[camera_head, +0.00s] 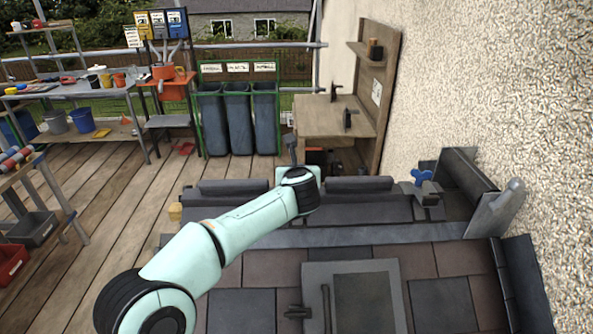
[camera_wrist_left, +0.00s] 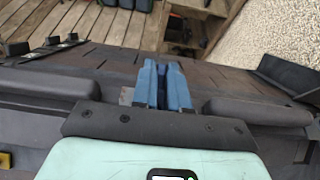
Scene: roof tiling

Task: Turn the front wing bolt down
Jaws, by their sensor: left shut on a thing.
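My left gripper (camera_head: 292,153) reaches over the roof's upper edge, beyond my pale green arm. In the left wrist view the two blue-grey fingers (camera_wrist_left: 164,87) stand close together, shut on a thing. A narrow dark blue part shows between them, apparently the front wing bolt, mostly hidden by the fingers. Its clamp cannot be made out. Another blue wing bolt (camera_head: 421,177) stands on a grey clamp (camera_head: 428,194) at the right of the ridge, well apart from my gripper. My right gripper is not in view.
Dark ridge tiles (camera_head: 360,185) lie on both sides of my wrist. The tiled roof (camera_head: 440,302) with a grey-framed panel (camera_head: 365,300) lies in front. A rough wall (camera_head: 480,100) bounds the right side. A wooden bench (camera_head: 330,115) stands beyond the roof.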

